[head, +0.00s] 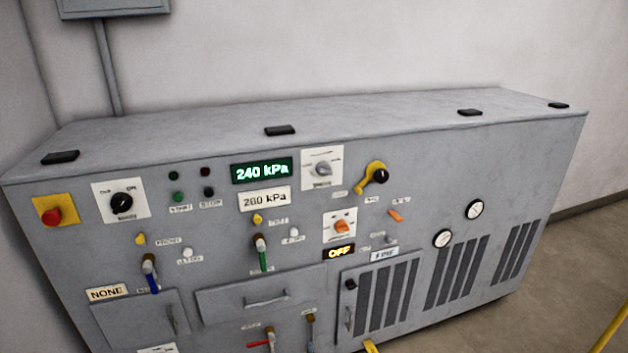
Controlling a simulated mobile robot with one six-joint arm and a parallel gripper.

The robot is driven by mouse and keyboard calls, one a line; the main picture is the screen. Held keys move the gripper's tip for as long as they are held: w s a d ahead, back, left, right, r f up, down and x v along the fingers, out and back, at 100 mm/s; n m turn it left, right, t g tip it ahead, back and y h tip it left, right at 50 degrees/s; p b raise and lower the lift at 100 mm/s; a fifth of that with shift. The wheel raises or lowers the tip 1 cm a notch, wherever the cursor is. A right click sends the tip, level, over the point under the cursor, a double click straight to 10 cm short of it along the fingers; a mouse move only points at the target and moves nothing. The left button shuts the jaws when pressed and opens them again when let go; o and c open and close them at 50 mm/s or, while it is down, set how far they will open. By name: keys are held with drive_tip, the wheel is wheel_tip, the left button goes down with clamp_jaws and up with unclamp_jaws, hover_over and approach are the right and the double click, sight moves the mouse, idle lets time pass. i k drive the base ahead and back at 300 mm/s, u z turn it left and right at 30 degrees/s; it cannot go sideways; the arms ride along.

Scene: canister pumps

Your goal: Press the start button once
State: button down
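The start button (178,197) is a small round green button on the upper left of the grey cabinet front. A label (180,209) that seems to read START sits just below it. A dark stop button (208,192) is right beside it, above its own label. Two small dark round lamps, one green (173,175) and one red (205,171), sit above the buttons. Nothing covers the start button. My gripper is not visible in the head view.
A green display (262,170) reads 240 kPa; the plate below reads 280 kPa. A red mushroom button (52,216) and black rotary switch (122,203) lie left. Lever valves, including a blue-handled one (150,273), protrude lower down. A yellow bar (612,328) stands lower right.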

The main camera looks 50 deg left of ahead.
sight(178, 196)
drive_tip(key=u, duration=2.1)
drive_tip(key=i, duration=0.95)
drive_tip(key=z, duration=0.05)
